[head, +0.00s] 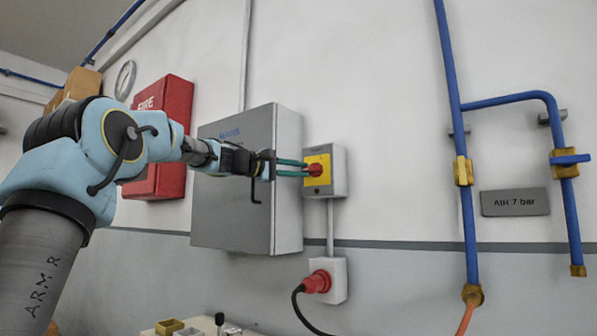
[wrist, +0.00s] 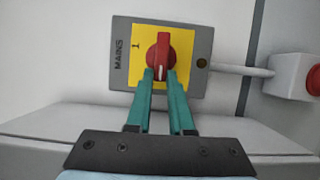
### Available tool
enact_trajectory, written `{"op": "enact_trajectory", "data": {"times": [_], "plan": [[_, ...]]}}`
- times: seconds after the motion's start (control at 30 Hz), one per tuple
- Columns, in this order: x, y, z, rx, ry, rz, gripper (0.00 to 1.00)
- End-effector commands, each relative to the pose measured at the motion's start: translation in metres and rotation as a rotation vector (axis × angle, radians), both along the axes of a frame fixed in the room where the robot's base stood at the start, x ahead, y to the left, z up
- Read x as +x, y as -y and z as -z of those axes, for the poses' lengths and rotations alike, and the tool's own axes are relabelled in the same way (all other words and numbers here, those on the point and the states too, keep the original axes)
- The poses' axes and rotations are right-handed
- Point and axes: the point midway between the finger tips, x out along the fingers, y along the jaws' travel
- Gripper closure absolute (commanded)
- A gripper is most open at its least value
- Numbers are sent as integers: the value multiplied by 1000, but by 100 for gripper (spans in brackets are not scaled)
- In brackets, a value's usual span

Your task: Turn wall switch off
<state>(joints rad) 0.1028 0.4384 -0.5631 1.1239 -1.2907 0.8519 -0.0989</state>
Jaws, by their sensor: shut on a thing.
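The wall switch is a grey box (head: 340,160) with a yellow plate (head: 324,161) and a red rotary handle (head: 315,170). In the wrist view, the box (wrist: 198,39) reads MAINS, with a "1" on its yellow plate (wrist: 138,62). There the red handle (wrist: 161,52) lies lengthwise up and down the picture, not pointing at the 1, with a white mark at its lower end. My gripper (head: 304,168) reaches in from the left. Its green fingers (wrist: 160,77) are shut on the handle's lower end, one on each side. The fingertips partly cover the handle.
A large grey cabinet (head: 232,190) stands left of the switch, close beside my gripper. A red fire box (head: 165,103) hangs behind my arm. A red plug and socket (head: 321,281) sit below, joined by a conduit. Blue pipes (head: 458,120) run at right; the wall between is clear.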

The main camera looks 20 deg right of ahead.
Motion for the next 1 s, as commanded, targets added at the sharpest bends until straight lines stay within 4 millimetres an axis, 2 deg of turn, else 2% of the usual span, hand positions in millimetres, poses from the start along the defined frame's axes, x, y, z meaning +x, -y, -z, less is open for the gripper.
{"op": "enact_trajectory", "data": {"times": [0.13, 0.17, 0.4, 0.73, 0.87, 1.0], "plan": [[1, 0, 1, 1, -2, -2, 100], [1, 0, 1, 1, -2, -2, 77], [0, 0, 1, 1, -1, -1, 50], [0, -5, 1, 1, 1, -1, 50], [-1, -23, 3, 1, 2, -4, 50], [-4, -52, 4, 1, 2, -6, 50]]}}
